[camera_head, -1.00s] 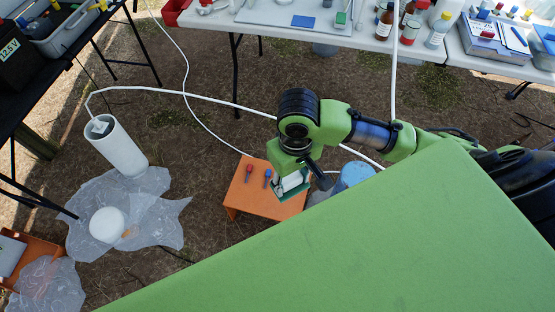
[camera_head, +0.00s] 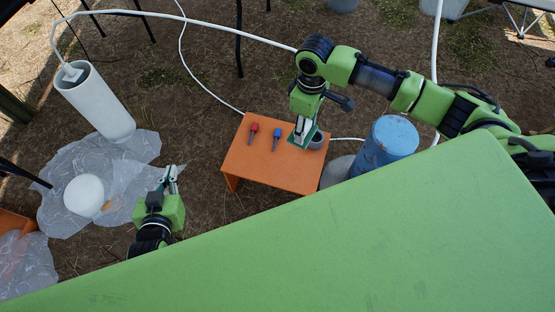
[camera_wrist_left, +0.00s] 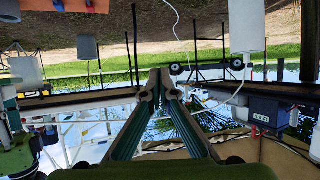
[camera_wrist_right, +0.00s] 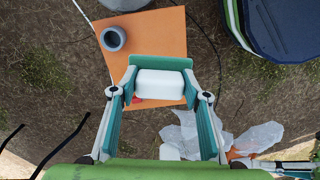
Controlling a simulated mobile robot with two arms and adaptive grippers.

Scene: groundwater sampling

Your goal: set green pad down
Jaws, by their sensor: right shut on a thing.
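The green pad (camera_wrist_right: 160,60) is a flat teal piece with a white block on it, seen in the right wrist view. My right gripper (camera_wrist_right: 160,88) is shut on it, one finger at each side of the white block. In the head view the right gripper (camera_head: 303,130) points down over the right part of the orange table (camera_head: 245,165), and the pad's teal edge (camera_head: 293,139) shows at its tips. I cannot tell whether the pad touches the tabletop. My left gripper (camera_head: 171,174) is empty and shut, off to the left of the table.
A grey cup (camera_head: 316,141) stands at the table's right edge, beside the pad. A red item (camera_head: 253,131) and a blue item (camera_head: 276,138) are on the table. A blue barrel (camera_head: 393,136) stands to the right. The table's front left is clear.

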